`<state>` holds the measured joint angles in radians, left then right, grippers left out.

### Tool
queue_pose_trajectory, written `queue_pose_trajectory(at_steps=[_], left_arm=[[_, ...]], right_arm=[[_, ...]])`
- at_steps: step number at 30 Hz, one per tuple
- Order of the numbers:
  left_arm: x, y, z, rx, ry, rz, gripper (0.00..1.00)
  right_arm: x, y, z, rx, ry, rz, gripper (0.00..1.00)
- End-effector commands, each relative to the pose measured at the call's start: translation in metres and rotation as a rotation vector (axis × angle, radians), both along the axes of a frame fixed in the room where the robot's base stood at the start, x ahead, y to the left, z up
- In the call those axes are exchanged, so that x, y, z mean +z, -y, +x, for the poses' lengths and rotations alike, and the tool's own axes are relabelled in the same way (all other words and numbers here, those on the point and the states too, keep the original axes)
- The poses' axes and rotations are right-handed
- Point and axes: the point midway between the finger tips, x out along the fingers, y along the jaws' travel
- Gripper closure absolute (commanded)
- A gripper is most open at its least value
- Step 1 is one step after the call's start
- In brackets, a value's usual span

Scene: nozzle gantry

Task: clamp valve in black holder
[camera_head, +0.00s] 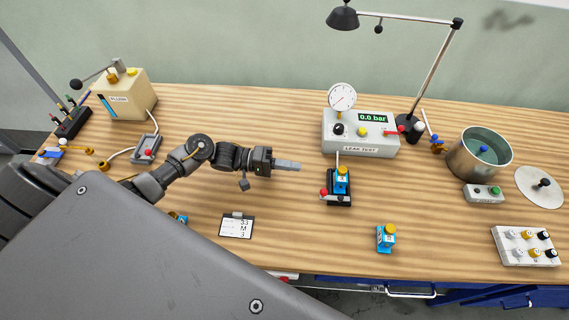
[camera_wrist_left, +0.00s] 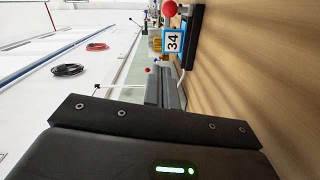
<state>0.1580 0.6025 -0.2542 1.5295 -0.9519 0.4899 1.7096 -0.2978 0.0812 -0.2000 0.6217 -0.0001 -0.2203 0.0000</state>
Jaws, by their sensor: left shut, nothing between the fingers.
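A blue valve (camera_head: 342,180) with a yellow cap stands upright in the black holder (camera_head: 346,202) in front of the leak tester. A lever with a red knob (camera_head: 323,192) lies low at the holder's left side; I cannot tell whether it is clamped. In the left wrist view the valve (camera_wrist_left: 174,42) shows a label reading 34, beside the dark holder (camera_wrist_left: 194,36) and the red knob (camera_wrist_left: 169,9). My left gripper (camera_head: 297,167) is shut and empty, left of the holder and apart from it. My right gripper is not in view.
A leak tester (camera_head: 361,140) reads 0.0 bar. A lamp, a metal pot (camera_head: 480,158) and a knob tray (camera_head: 526,247) are right. A card (camera_head: 237,227) lies front left.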

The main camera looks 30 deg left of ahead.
Motion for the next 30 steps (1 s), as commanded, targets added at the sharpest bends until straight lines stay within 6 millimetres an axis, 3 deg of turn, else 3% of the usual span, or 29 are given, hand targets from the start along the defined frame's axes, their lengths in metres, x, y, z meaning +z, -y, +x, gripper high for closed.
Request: queue_pose_trajectory(at_steps=[8,9,18,30], left_arm=[[0.001,0.055,0.020,-0.001,0.001,-0.002,1.00],[0.001,0.058,0.015,-0.002,-0.003,-0.001,1.00],[-0.008,0.073,-0.011,0.000,0.000,0.001,1.00],[-0.010,0.075,-0.013,0.000,0.002,0.002,1.00]], right_arm=[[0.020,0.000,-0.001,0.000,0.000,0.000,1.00],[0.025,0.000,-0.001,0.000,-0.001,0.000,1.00],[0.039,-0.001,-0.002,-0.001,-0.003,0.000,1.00],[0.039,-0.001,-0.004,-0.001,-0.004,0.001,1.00]])
